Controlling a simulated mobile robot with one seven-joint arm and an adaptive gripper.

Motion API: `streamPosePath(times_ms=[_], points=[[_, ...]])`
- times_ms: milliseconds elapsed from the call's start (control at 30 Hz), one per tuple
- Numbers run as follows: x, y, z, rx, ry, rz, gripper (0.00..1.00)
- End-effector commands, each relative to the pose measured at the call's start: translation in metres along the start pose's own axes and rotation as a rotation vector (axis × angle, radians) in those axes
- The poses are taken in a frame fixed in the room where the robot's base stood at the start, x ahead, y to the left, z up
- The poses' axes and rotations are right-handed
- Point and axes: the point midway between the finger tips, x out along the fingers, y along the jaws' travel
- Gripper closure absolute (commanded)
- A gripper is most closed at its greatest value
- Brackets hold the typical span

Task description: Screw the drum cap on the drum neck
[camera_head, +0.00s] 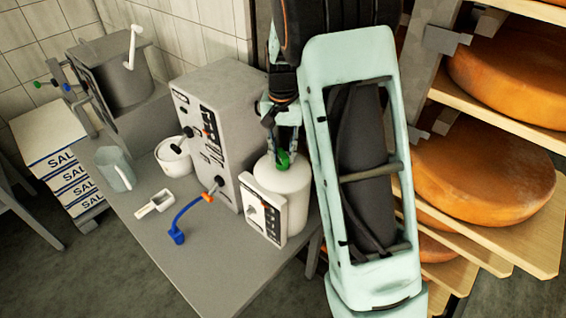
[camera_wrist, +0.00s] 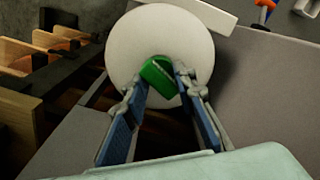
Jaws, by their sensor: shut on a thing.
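The green drum cap (camera_head: 283,160) is at the top of the white drum (camera_head: 289,185), at the table's right end. My gripper (camera_head: 284,152) points down from above, with its fingers on either side of the cap. In the wrist view, my gripper (camera_wrist: 160,78) is shut on the cap (camera_wrist: 157,72), over the middle of the round drum top (camera_wrist: 130,42). The drum neck is hidden under the cap and fingers. I cannot tell whether the cap is seated on the neck or slightly above it.
A panel box (camera_head: 262,213) stands against the drum's front, and a tall grey machine (camera_head: 213,125) stands to its left. Shelves with cheese wheels (camera_head: 480,180) are at right.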

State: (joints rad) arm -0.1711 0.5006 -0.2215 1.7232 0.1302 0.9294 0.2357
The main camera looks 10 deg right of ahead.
Motion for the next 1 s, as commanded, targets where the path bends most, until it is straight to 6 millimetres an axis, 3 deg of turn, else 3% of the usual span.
streamPosePath(times_ms=[433,467,633,1000], points=[[0.0035,0.0014,0.0024,0.094,-0.009,-0.001,1.0],[0.0035,0.0014,0.0024,0.094,-0.009,-0.001,0.73],[0.0029,0.0014,0.0018,0.09,-0.007,-0.001,0.54],[0.0018,0.0005,0.0008,0.066,-0.003,-0.001,0.54]])
